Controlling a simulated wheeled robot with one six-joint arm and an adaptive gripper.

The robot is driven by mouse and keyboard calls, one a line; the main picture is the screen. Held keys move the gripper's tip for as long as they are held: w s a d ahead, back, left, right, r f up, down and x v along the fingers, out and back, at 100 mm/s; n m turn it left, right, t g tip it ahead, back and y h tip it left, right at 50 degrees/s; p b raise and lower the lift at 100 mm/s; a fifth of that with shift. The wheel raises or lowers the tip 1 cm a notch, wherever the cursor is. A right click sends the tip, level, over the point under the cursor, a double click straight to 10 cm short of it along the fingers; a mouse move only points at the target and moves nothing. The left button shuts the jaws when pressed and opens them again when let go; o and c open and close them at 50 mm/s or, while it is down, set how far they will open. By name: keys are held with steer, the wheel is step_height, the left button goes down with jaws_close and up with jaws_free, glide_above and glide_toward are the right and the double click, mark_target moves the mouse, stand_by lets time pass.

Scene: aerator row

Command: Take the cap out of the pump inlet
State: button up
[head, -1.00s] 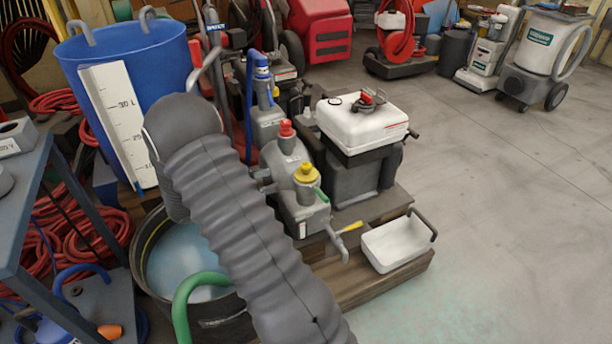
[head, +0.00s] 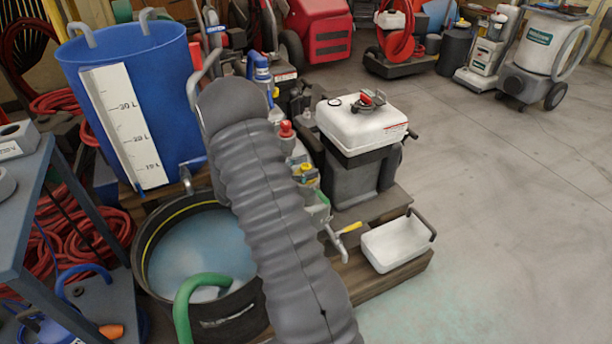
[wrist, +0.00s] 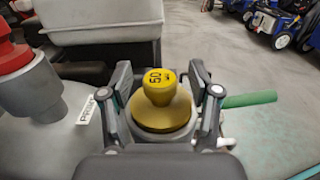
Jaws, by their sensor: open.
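A yellow cap (wrist: 160,98) marked "50" sits upright on a round yellow flange in the wrist view. It also shows in the head view (head: 306,169), partly behind my arm. My gripper (wrist: 160,72) is open, with one finger on each side of the yellow cap and gaps between. A red cap (wrist: 12,48) on a grey pipe stub is at the left of the wrist view, and shows in the head view (head: 286,129). The grey pump body (head: 318,208) is mostly hidden by my arm. My gripper is hidden in the head view.
A green rod or handle (wrist: 248,100) sticks out beside the right finger. A white-topped unit (head: 360,122) stands behind the pump. A white tray (head: 395,244) sits on the wooden platform. A black tub of water (head: 152,222) and blue barrel (head: 185,80) are left.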

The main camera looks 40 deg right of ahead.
steer(key=shift+d, duration=0.1)
jaws_close()
stand_by(0.3)
